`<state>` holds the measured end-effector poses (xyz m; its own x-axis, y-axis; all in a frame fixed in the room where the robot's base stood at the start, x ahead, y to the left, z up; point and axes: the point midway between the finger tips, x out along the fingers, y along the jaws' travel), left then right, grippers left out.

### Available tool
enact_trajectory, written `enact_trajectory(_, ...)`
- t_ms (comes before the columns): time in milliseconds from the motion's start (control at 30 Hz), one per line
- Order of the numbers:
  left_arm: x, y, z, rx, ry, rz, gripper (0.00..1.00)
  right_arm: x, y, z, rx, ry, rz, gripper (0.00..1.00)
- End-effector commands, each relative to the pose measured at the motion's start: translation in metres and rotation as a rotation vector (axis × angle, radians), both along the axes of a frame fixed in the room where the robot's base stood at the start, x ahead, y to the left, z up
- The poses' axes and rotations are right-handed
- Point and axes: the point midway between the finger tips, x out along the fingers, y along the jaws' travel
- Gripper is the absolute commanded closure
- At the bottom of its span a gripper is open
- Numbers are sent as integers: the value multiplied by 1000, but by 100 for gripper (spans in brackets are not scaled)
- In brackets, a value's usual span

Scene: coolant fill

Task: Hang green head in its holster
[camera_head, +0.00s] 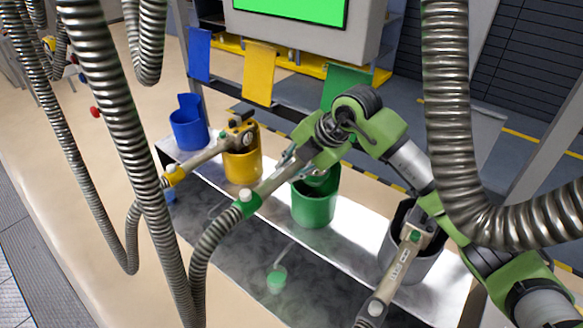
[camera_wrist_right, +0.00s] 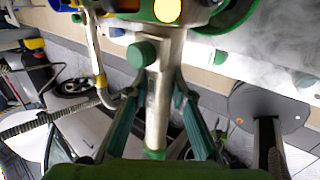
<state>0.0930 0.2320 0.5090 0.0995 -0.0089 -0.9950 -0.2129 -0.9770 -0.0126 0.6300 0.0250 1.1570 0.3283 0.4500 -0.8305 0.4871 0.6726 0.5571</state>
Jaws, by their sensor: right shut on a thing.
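The green head (camera_head: 270,184) is a metal handle with a green collar where a ribbed hose joins it. My right gripper (camera_head: 293,158) is shut on its handle; in the wrist view its two teal fingers (camera_wrist_right: 159,100) close around the handle (camera_wrist_right: 163,75). The green holster (camera_head: 314,208) is an open cup on the bench, directly below and beside the gripper. The head's front end is over the holster's mouth, partly hidden by my gripper. I cannot tell whether it is seated. The holster's green rim (camera_wrist_right: 236,18) shows at the top of the wrist view. My left gripper is out of view.
The yellow head sits at the yellow holster (camera_head: 243,168), left of the green one. An empty-looking blue holster (camera_head: 188,132) stands farther left. A grey holster (camera_head: 413,266) with another head (camera_head: 402,254) is at right. Thick hoses hang in front. A screen (camera_head: 300,20) stands behind.

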Motion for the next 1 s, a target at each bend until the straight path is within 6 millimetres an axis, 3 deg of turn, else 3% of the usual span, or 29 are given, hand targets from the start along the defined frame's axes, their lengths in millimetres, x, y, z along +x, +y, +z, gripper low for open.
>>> enact_trajectory(200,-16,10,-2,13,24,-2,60,0,0,0,0,0,-1,100)
enact_trajectory(433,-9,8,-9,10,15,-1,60,-2,0,-4,2,-3,-3,100)
enact_trajectory(633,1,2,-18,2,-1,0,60,-2,0,-18,2,-4,-2,100)
enact_trajectory(1000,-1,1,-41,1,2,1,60,-2,0,-48,1,-3,-2,100)
